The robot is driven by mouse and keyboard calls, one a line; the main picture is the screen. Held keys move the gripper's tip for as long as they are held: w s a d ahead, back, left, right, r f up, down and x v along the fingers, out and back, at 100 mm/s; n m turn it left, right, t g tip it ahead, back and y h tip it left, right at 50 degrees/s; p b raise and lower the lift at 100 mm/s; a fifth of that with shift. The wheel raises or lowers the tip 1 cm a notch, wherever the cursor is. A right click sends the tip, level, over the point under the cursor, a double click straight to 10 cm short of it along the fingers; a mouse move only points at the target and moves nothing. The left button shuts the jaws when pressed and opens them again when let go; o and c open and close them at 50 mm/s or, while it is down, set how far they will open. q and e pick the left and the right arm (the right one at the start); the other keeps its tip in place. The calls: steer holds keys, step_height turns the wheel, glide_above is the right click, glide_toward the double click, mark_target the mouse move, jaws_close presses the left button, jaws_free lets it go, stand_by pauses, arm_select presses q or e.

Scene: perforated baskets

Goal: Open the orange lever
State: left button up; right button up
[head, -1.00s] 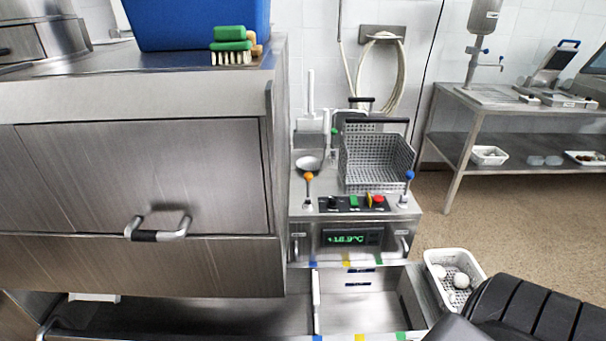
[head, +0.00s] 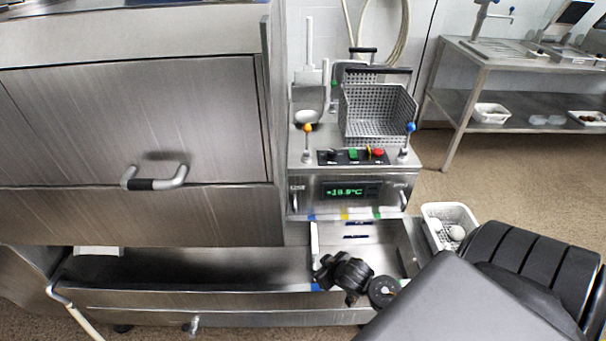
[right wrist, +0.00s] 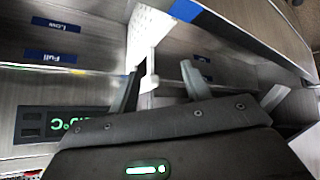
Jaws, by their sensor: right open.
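The orange lever (head: 308,142) stands upright on the left of the fryer-like unit's top, with an orange ball on a metal stem. A similar blue-topped lever (head: 408,142) stands at the right. My right gripper (head: 336,272) is low in front of the unit, over the sink-like basin and well below the orange lever. In the right wrist view its two fingers (right wrist: 158,86) are apart with nothing held between them. The orange lever does not show in that view. My left gripper is not in view.
The control panel (head: 352,156) has several buttons between the levers. A perforated basket (head: 377,112) stands behind them. A large steel cabinet (head: 130,120) with a handle borders the left. A white basket (head: 449,214) with eggs or balls is at right.

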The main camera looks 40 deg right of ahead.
steer(key=w+d+r+t, duration=0.5)
steer(key=w+d+r, duration=0.5)
steer(key=w+r, duration=0.2)
steer(key=n+t+y, duration=0.1)
steer(key=t+y, duration=0.3)
glide_toward(307, 140)
step_height(307, 140, up, 4)
steer(key=w, duration=0.1)
steer(key=w+a, duration=0.1)
steer(key=w, duration=1)
steer(key=shift+a+p, duration=0.3)
steer(key=shift+w+f, duration=0.1)
steer(key=shift+f, duration=0.05)
steer(key=shift+c, duration=0.3)
jaws_close()
